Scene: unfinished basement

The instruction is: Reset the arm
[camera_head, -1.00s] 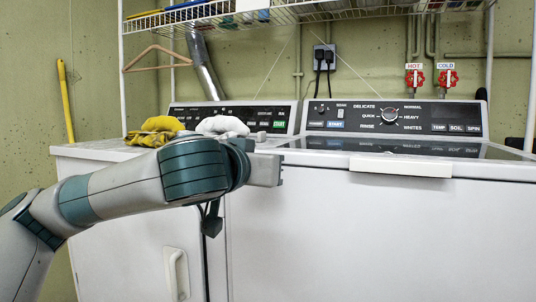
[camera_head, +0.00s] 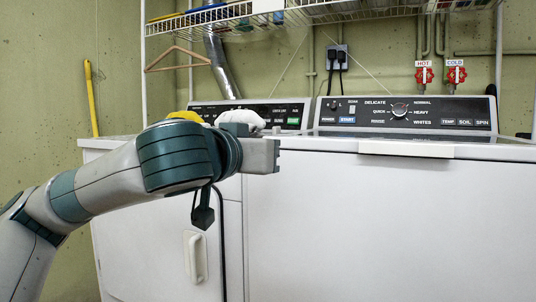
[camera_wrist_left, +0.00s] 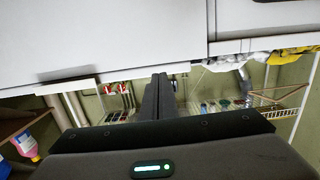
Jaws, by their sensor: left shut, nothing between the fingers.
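My left arm comes in from the left in the head view, bent at the wrist. Its gripper (camera_head: 272,156) is shut and empty, pointing right in front of the white machines. In the left wrist view the dark fingers (camera_wrist_left: 159,96) are together with nothing between them. That view is upside down, with the white machine front (camera_wrist_left: 110,35) across its top. I cannot tell the exact gap between the fingers and the machine. My right gripper is not in view.
A washer (camera_head: 380,215) and dryer (camera_head: 120,210) stand against the wall. White gloves (camera_head: 240,119) and yellow gloves (camera_head: 185,116) lie on the left machine, partly hidden by my arm. A wire shelf (camera_head: 330,14) hangs above. A pink bottle (camera_wrist_left: 25,146) shows in the wrist view.

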